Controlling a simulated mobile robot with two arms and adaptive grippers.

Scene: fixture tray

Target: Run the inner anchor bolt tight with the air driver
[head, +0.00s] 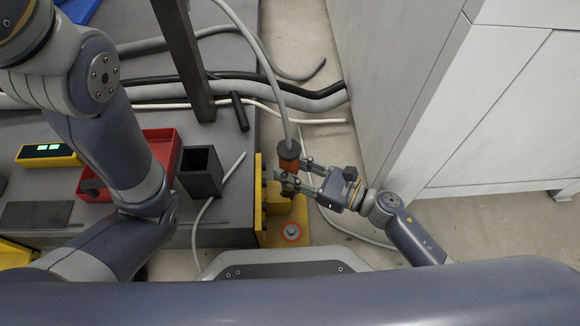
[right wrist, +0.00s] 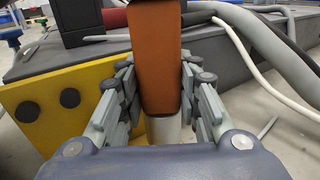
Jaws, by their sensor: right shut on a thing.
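The air driver (head: 288,162) has an orange body, a dark top end and a hose running up from it. My right gripper (head: 286,176) is shut on it beside the yellow bracket. In the right wrist view the orange driver body (right wrist: 156,55) stands upright between the fingers, with a silver nose (right wrist: 163,128) below. Any bolt under the driver is hidden by the gripper. My left arm crosses the left side; its gripper is out of view.
A dark platform (head: 225,130) carries a red tray (head: 158,142), a black square holder (head: 200,172) and a yellow device (head: 48,154) with green lights. Hoses and a dark post (head: 186,65) stand behind. A grey cabinet (head: 470,100) bounds the right.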

